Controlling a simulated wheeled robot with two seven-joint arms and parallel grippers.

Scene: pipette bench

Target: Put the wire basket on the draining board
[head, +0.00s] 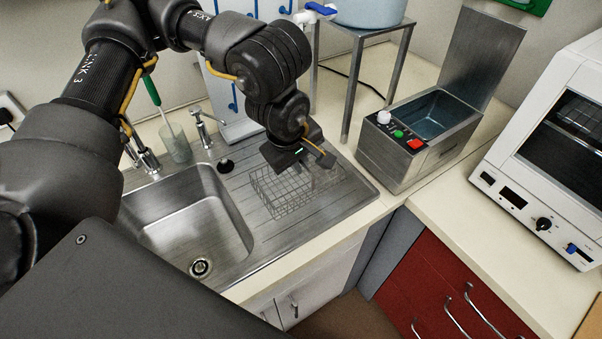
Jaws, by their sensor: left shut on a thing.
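The wire basket (282,193) is a small open box of thin grey wire. It is over the ribbed steel draining board (263,228), to the right of the sink bowl. I cannot tell whether it rests on the board or hangs just above it. My left gripper (326,163) reaches in from the upper left and is shut on the basket at its far right part. The gripper and arm hide some of the basket's back edge. My right gripper is not in view.
The sink bowl (190,225) lies left of the basket. A steel water bath (418,137) with an open lid stands on the counter to the right. Taps (203,128) and a glass beaker (176,143) stand behind the sink. A white oven (557,150) is far right.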

